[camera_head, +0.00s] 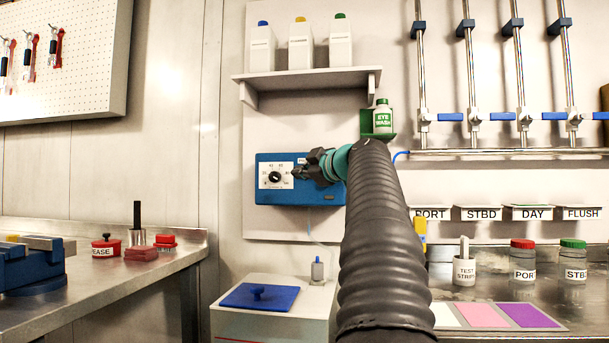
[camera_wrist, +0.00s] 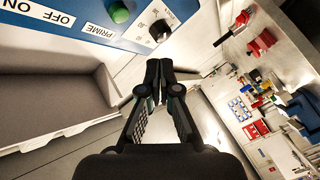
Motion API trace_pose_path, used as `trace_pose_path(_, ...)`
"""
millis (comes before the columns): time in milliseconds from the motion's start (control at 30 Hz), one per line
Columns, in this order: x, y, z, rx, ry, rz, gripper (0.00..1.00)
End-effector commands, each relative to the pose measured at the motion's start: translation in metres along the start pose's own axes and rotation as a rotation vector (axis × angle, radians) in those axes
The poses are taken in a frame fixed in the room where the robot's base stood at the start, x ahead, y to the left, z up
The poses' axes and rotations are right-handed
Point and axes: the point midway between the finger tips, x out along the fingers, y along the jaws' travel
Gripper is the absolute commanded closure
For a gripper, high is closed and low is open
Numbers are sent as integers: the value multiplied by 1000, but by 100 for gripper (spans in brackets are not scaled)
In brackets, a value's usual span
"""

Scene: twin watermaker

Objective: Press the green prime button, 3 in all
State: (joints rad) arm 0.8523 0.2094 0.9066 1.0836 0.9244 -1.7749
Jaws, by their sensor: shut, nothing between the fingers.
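The blue control panel (camera_head: 264,166) is on the wall in the head view, with a white dial plate and a black knob (camera_head: 275,177). The green prime button (camera_wrist: 119,12) shows in the wrist view near the top edge, above the PRIME label (camera_wrist: 98,29). In the head view my arm and gripper hide it. My gripper (camera_head: 304,170) is in front of the panel, right of the knob. In the wrist view the gripper (camera_wrist: 162,75) is shut and empty, its tips below the knob and below right of the green button. I cannot tell whether the tips touch the panel.
A shelf (camera_head: 308,78) with several bottles is above the panel, and a green bracket holds an eye wash bottle (camera_head: 382,117). Below stands a white box with a blue lid (camera_head: 260,297). Metal benches (camera_head: 130,275) run at both sides.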

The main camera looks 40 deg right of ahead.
Motion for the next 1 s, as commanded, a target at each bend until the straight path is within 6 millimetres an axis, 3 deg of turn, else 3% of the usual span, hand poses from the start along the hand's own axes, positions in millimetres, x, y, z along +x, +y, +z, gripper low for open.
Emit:
trace_pose_path(633,0,0,0,0,0,0,100)
trace_pose_path(733,1,-8,-4,16,-4,-13,100)
trace_pose_path(867,4,-44,-16,96,-31,-76,100)
trace_pose_path(1000,1,-117,-34,242,-103,-187,100)
